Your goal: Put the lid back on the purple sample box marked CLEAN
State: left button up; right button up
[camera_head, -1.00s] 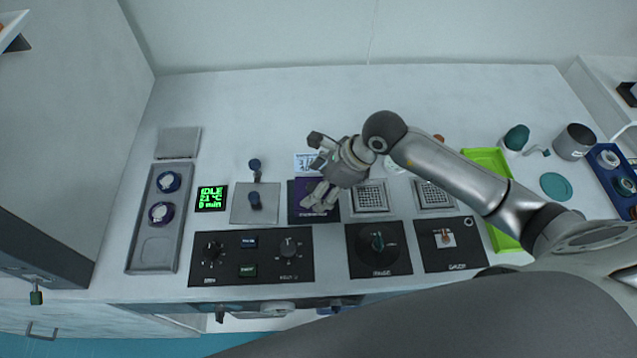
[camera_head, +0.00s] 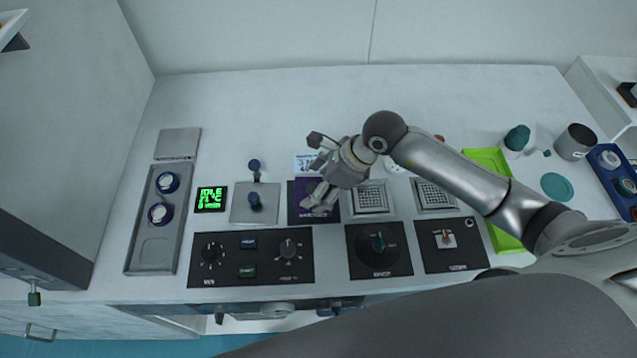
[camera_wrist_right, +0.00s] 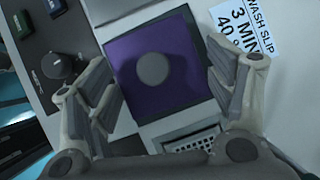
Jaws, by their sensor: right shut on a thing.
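A flat purple square piece with a round grey knob (camera_wrist_right: 153,69), which looks like the lid, fills the middle of the right wrist view. In the head view this purple piece (camera_head: 303,188) lies low over a dark plate, partly hidden by my right gripper (camera_head: 319,202). In the wrist view my right gripper (camera_wrist_right: 165,85) has its fingers wide apart at the two sides of the purple piece, shut on it. I cannot tell whether a box is beneath it, and I read no CLEAN mark. My left gripper is not in view.
A paper wash slip (camera_head: 306,163) lies just behind. Two grilled pads (camera_head: 371,197) are to the right, and a lever plate (camera_head: 246,211) is to the left. A grey tray (camera_head: 153,248) holds two round containers.

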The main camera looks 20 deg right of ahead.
jog(key=shift+f+b, duration=0.15)
jog(key=shift+b, duration=0.45)
dwell(0.8)
dwell(0.4)
jog(key=o, duration=1.1)
jog(key=shift+c, duration=0.2)
jog(key=shift+r+p, duration=2)
jog(key=shift+r, duration=1.5)
grip_shut()
